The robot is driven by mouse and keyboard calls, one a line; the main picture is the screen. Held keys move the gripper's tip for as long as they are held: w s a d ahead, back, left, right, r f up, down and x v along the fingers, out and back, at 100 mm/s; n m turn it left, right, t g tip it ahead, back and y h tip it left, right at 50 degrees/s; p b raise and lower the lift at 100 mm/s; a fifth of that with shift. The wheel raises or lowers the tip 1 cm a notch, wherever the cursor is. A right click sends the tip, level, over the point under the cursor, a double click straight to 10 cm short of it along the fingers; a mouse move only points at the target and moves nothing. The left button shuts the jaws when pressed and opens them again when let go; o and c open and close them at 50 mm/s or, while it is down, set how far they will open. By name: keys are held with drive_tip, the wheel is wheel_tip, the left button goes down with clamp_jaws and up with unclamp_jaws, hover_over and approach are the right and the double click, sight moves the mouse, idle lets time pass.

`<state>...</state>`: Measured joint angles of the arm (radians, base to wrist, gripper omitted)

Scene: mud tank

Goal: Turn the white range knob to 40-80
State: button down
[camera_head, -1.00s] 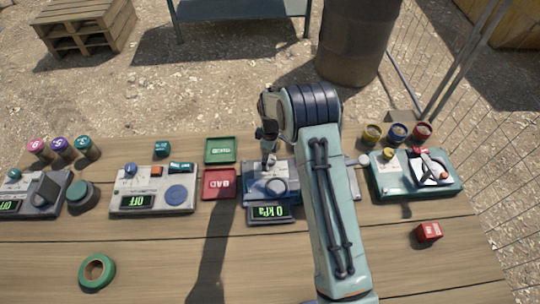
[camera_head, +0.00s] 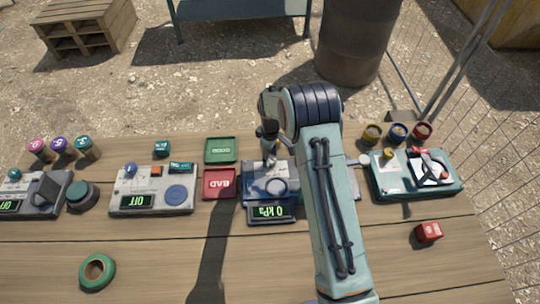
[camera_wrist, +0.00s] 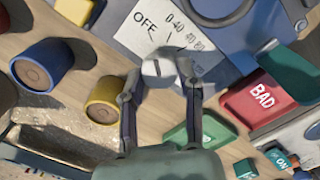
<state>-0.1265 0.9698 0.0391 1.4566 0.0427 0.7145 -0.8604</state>
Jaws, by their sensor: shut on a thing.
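The white range knob (camera_wrist: 158,70) is between my fingertips in the wrist view, with a dark line across its top. It sits by a white label (camera_wrist: 165,35) reading OFF, 0-40, 40-80 and more, partly covered. I cannot tell surely which mark the line points to. My gripper (camera_wrist: 160,88) is shut on the knob, one finger on each side. In the head view my gripper (camera_head: 269,155) reaches down to the back of the blue-grey gauge unit (camera_head: 258,192). The unit's display (camera_head: 271,212) reads 0 kPa. The knob is hidden there.
A red BAD tray (camera_head: 219,184) and a green tray (camera_head: 220,150) lie just left of the unit. A device with an OFF display (camera_head: 136,202) stands further left. A teal device (camera_head: 420,180) stands to the right. The front of the table is mostly clear.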

sight(271, 158)
drive_tip(key=m, duration=0.7)
drive_tip(key=shift+d, duration=0.1)
drive_tip(key=m, duration=0.3)
drive_tip(key=shift+m, duration=2)
drive_tip(key=c, duration=0.7)
unclamp_jaws()
wheel_tip(271, 158, up, 12)
